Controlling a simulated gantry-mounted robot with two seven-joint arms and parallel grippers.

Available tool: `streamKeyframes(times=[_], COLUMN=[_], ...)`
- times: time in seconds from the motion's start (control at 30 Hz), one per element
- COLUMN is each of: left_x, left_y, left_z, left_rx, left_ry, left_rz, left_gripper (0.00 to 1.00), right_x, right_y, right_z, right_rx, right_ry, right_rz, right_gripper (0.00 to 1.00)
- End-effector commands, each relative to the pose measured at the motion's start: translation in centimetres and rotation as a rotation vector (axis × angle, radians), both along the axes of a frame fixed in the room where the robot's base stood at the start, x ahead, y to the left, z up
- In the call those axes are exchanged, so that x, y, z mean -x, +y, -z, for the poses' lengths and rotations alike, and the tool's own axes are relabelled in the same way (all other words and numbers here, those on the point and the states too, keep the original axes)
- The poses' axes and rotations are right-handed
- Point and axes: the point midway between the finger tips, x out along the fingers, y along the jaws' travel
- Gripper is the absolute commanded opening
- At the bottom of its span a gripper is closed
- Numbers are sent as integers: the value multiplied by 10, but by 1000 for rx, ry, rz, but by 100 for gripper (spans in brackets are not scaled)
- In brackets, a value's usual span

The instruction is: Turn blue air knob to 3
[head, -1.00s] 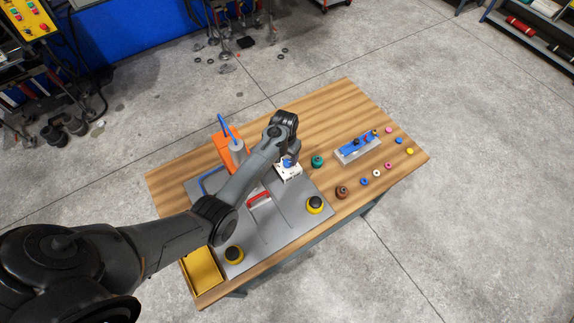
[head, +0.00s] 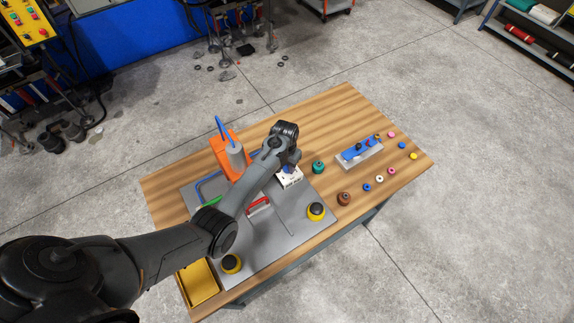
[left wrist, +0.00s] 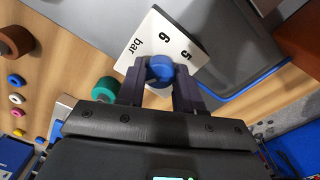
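The blue air knob (left wrist: 160,68) sits on a white dial box (left wrist: 186,47) marked "bar", "6" and "5" in the left wrist view. My left gripper (left wrist: 160,72) has one dark finger on each side of the knob and appears closed on it. The other dial numbers and any pointer on the knob are hidden or too small to read. In the head view my left gripper (head: 289,163) reaches down over the white box (head: 290,179), covering most of the knob. My right gripper is not in view.
An orange press (head: 222,150) with a grey cylinder stands left of my gripper. A teal spool (head: 318,167), a blue fixture (head: 360,149) and several small coloured rings lie right.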

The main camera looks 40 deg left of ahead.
Motion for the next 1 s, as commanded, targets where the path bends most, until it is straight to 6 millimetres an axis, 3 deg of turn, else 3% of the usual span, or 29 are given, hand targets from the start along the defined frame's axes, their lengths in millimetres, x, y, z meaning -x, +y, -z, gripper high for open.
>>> streamKeyframes(times=[0.1,0.47,1.0], left_x=[0,0,0], left_y=[0,0,-1], left_z=[0,-2,-2], left_rx=[0,1,1], left_ry=[0,2,3], left_rz=[0,-63,-501], left_gripper=[5,5,5], right_x=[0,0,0], right_y=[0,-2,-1], right_z=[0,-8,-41], right_rx=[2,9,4], right_ry=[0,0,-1], right_rz=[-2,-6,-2], right_gripper=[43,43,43])
